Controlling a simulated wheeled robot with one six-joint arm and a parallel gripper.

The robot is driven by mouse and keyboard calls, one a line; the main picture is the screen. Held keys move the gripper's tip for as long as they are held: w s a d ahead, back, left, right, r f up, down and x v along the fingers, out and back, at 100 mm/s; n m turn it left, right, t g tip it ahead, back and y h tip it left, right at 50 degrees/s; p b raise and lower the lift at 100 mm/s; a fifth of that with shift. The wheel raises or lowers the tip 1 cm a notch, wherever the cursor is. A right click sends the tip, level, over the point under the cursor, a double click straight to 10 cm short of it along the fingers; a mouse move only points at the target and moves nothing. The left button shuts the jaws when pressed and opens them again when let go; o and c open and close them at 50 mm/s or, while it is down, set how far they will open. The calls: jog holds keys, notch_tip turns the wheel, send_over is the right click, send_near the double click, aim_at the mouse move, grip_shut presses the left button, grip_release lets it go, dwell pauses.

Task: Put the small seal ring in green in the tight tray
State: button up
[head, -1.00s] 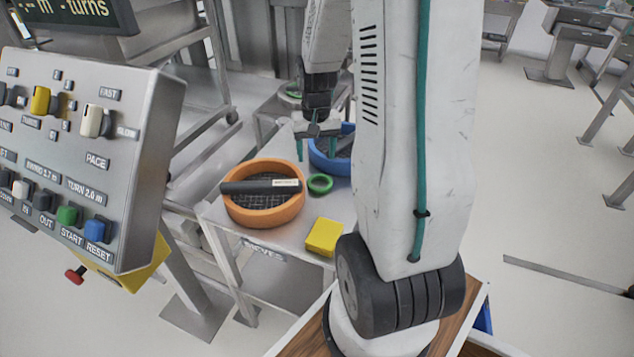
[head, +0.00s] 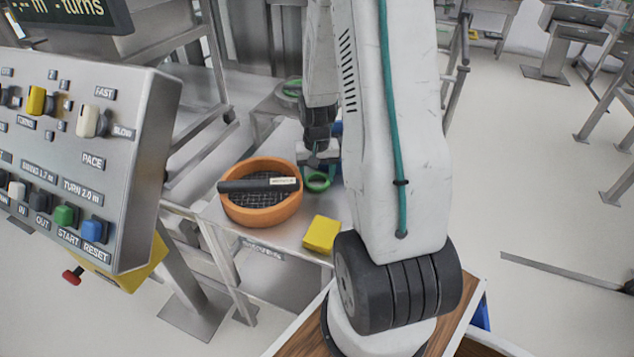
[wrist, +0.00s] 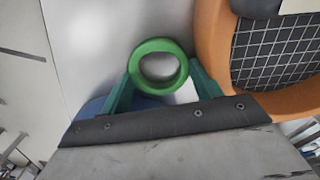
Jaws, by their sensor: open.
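The small green seal ring (head: 317,188) lies flat on the grey table, beside the orange tray. In the wrist view the ring (wrist: 157,45) shows between and just beyond my fingertips. My gripper (head: 318,170) is open and points down above the ring, its teal fingers apart; I cannot tell the exact height. The round orange tray (head: 262,215) has a mesh floor, and a dark bar with a pale label lies across it. A blue tray (head: 337,128) stands behind, mostly hidden by my arm. I cannot read which tray is the tight one.
A yellow block (head: 321,234) sits near the table's front edge. A control panel (head: 85,150) with knobs and buttons stands close at the left. The orange tray is the nearest obstacle to my gripper.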

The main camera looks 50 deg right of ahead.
jog(key=c, duration=0.7)
jog(key=shift+r, duration=0.1)
